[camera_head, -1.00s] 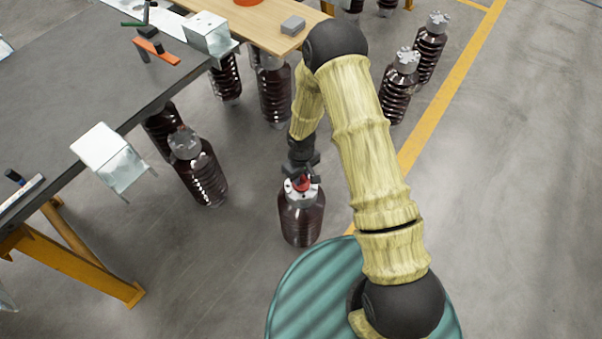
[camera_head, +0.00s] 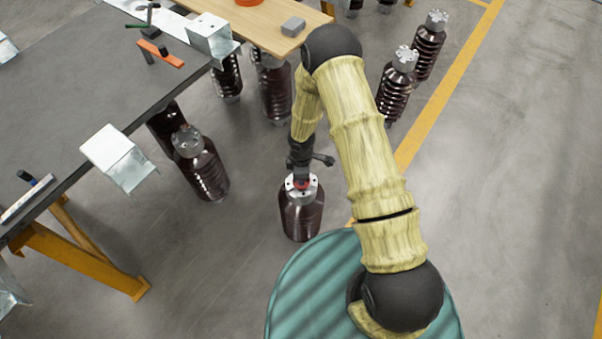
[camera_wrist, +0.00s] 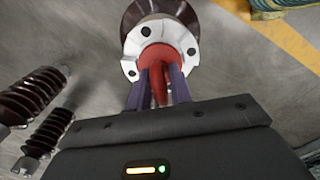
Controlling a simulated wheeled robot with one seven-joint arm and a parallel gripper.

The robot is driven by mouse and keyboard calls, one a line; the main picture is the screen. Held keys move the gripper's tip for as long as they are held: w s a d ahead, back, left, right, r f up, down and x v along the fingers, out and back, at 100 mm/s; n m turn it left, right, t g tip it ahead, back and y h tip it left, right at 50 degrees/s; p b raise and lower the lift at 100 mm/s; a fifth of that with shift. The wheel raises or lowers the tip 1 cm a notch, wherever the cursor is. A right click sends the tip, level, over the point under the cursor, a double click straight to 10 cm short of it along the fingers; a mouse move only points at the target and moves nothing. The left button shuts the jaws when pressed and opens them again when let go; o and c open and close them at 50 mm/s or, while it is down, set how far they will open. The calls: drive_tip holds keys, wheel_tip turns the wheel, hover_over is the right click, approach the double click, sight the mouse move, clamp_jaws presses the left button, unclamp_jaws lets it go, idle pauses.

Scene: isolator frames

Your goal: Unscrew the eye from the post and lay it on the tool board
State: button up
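The post is a dark brown ribbed insulator (camera_head: 302,215) standing upright on the floor, with a pale metal cap with bolt holes. Its cap (camera_wrist: 190,50) shows in the wrist view. The red eye (camera_wrist: 158,62) sits at the middle of the cap; in the head view the eye (camera_head: 301,184) is mostly hidden under my gripper (camera_head: 301,178). In the wrist view my gripper (camera_wrist: 160,80) has one finger on each side of the eye's narrow part and looks shut on it. The tool board is probably the light wooden board (camera_head: 262,28) at the top.
A dark table (camera_head: 75,85) with metal brackets and tools is at left. Several other insulators (camera_head: 200,165) stand around the post. The floor at right is clear.

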drive_tip(key=o, duration=0.5)
drive_tip(key=shift+f, duration=0.15)
wheel_tip(320, 180, up, 18)
drive_tip(key=p, duration=0.3)
drive_tip(key=shift+f, duration=0.25)
drive_tip(key=s+d+r+m+t, duration=0.1)
drive_tip(key=s+d+r+m, duration=0.55)
drive_tip(key=r+m, duration=0.25)
drive_tip(key=s+d+r+m+t, duration=0.2)
drive_tip(key=s+d+r+m, duration=0.5)
drive_tip(key=r, duration=0.3)
drive_tip(key=shift+m, duration=0.8)
drive_tip(key=r+p, duration=0.9)
drive_tip(key=w+r+p, duration=0.1)
drive_tip(key=r+p, duration=0.4)
